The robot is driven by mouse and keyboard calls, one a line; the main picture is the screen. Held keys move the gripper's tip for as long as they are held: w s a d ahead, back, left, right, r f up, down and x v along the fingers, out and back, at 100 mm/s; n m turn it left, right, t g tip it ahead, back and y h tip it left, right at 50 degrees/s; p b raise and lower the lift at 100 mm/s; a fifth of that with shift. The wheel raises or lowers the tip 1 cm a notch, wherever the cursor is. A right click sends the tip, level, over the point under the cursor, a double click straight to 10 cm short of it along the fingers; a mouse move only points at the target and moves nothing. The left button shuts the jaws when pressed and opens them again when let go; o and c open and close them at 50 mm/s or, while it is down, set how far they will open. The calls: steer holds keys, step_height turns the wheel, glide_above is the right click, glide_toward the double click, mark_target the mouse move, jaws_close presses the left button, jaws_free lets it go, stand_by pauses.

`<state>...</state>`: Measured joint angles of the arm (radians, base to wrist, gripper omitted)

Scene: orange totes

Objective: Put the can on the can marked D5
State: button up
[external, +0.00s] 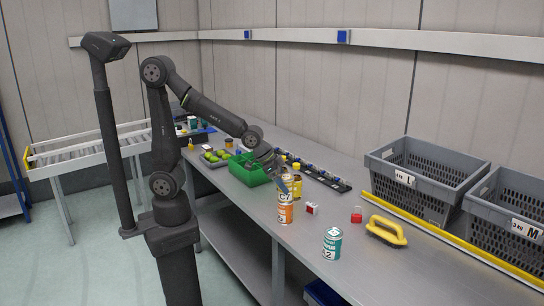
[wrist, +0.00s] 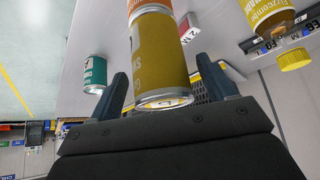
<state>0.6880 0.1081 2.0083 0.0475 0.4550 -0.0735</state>
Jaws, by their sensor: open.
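An olive-yellow can (wrist: 158,52) stands end to end on an orange can (wrist: 141,4) in the wrist view, which looks at them upside down. In the external view the orange can (external: 286,215) stands upright on the bench, with the yellow can (external: 285,193) on top. My gripper (wrist: 160,72) is open, a finger on each side of the yellow can, with visible gaps. My gripper (external: 280,175) is just above the stack in the external view. A teal can (external: 332,244) stands apart, nearer the front. I cannot read a D5 mark on any can.
A yellow-capped bottle (external: 297,185) stands close behind the stack. A green bin (external: 249,172) is behind left. Grey crates (external: 425,188) line the back right.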

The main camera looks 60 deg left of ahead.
steer(key=v, duration=1)
steer(key=x, duration=1.2)
steer(key=shift+f, duration=0.1)
steer(key=shift+s+a+r, duration=0.1)
steer(key=shift+r, duration=0.2)
